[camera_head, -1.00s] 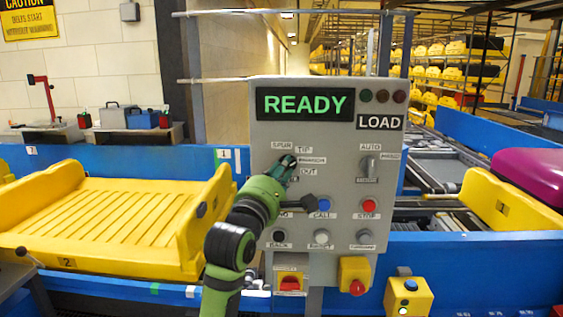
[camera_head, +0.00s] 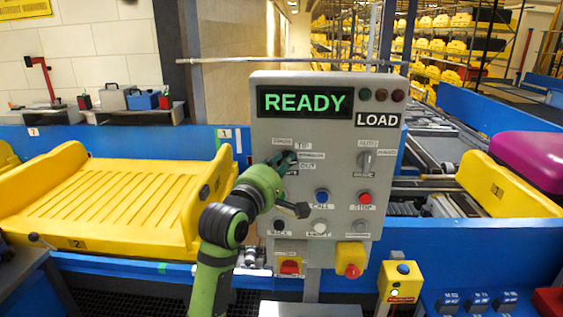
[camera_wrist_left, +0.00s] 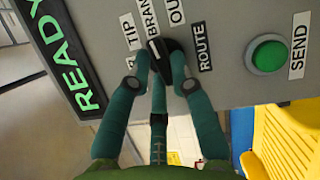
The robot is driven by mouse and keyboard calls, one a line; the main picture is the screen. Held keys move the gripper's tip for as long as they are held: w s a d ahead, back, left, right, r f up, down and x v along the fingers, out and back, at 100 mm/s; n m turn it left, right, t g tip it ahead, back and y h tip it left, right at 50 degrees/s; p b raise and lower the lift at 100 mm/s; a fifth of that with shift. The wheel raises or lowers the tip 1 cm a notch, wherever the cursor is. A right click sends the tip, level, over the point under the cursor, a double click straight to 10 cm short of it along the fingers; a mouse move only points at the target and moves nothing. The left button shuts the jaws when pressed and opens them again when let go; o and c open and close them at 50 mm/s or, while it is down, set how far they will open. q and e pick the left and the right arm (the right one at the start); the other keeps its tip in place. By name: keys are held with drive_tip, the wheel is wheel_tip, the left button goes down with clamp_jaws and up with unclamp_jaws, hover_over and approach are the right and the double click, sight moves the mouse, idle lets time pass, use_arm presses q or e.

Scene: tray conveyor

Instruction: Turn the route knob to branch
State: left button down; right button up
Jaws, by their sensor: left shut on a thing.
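The grey control panel (camera_head: 338,220) stands in front of me, with a display reading READY and a LOAD label. The black route knob (camera_wrist_left: 171,46) sits at its upper left, among labels that read TIP, BRAN..., OUT and ROUTE in the left wrist view. My left gripper (camera_head: 286,162) is at the knob; its teal fingers (camera_wrist_left: 162,68) are closed around it in the left wrist view. The fingers cover part of the knob, and I cannot tell exactly which label it points at. My right gripper is not in view.
Blue and red buttons (camera_head: 364,198) and the AUTO selector (camera_head: 366,160) sit right of my gripper. The green SEND button (camera_wrist_left: 269,54) is near the fingers. A yellow tray (camera_head: 110,205) lies left of the panel. A yellow button box (camera_head: 402,283) stands at lower right.

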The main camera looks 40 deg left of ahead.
use_arm(q)
drive_tip(key=c, duration=1.1)
unclamp_jaws()
drive_tip(key=s+d, duration=0.1)
drive_tip(key=s, duration=0.6)
drive_tip(key=shift+s+d+f, duration=0.15)
drive_tip(key=shift+s+f, duration=0.05)
drive_tip(key=shift+f, duration=0.1)
